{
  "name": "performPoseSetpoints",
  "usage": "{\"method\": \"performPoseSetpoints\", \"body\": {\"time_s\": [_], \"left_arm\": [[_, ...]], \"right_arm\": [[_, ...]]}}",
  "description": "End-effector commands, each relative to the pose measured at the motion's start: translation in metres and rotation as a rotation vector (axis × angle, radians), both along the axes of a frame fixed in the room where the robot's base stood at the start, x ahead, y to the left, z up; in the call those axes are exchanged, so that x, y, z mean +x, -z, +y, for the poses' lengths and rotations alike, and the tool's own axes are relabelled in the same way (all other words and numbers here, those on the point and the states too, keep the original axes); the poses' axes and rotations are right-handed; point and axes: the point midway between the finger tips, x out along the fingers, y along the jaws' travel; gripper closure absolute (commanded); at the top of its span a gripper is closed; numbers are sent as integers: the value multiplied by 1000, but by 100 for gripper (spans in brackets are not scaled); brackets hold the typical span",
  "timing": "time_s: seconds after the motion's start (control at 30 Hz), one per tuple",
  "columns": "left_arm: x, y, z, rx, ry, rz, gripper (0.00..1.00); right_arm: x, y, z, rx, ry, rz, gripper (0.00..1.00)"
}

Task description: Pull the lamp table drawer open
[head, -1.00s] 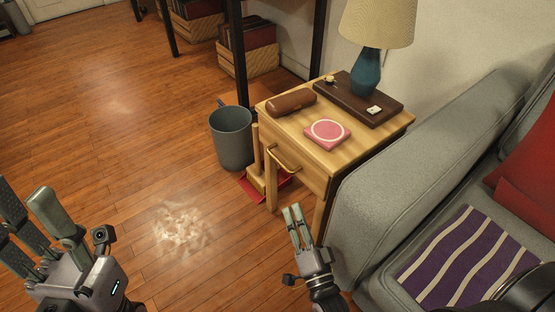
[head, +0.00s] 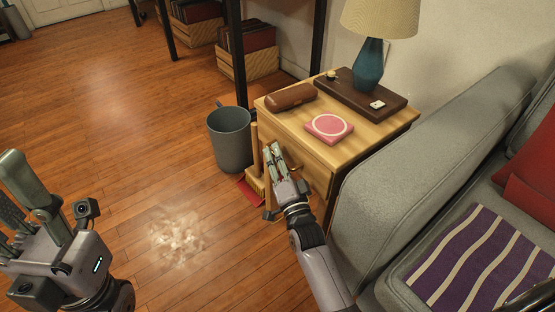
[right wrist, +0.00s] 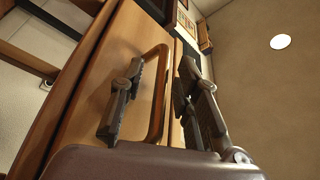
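The wooden lamp table (head: 381,133) stands beside the sofa, its drawer front (head: 309,163) facing the lower left. The drawer looks shut. In the right wrist view, the brass-coloured bar handle (right wrist: 160,92) runs between the two dark fingers of the right gripper (right wrist: 157,100). A gap shows beside the handle, so the fingers are open around it. My left gripper (head: 20,200) is at the lower left, open and empty, partly cut off by the frame edge.
A brown case (head: 291,97), a pink box (head: 329,128), a dark tray (head: 392,108) and a blue lamp (head: 369,68) stand on the table top. A grey bin (head: 230,142) stands left of the table. The grey sofa (head: 420,165) is close on the right.

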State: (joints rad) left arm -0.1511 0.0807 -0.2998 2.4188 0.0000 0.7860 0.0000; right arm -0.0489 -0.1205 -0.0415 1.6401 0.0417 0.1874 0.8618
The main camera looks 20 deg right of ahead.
Motion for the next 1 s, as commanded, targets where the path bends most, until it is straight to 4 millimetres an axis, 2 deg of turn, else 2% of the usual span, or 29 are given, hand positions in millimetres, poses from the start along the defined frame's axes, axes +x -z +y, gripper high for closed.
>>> {"method": "performPoseSetpoints", "body": {"time_s": [0.27, 0.7, 1.0], "left_arm": [[0, -1, 0, 0, 0, -2, 60], [0, -1, 0, -1, 1, -2, 60], [0, -1, 0, -1, 1, -3, 60]], "right_arm": [[1, 0, 0, 0, 0, 0, 71], [1, 0, 0, 0, 0, 0, 100], [1, 0, 0, 0, 0, 0, 100]]}}
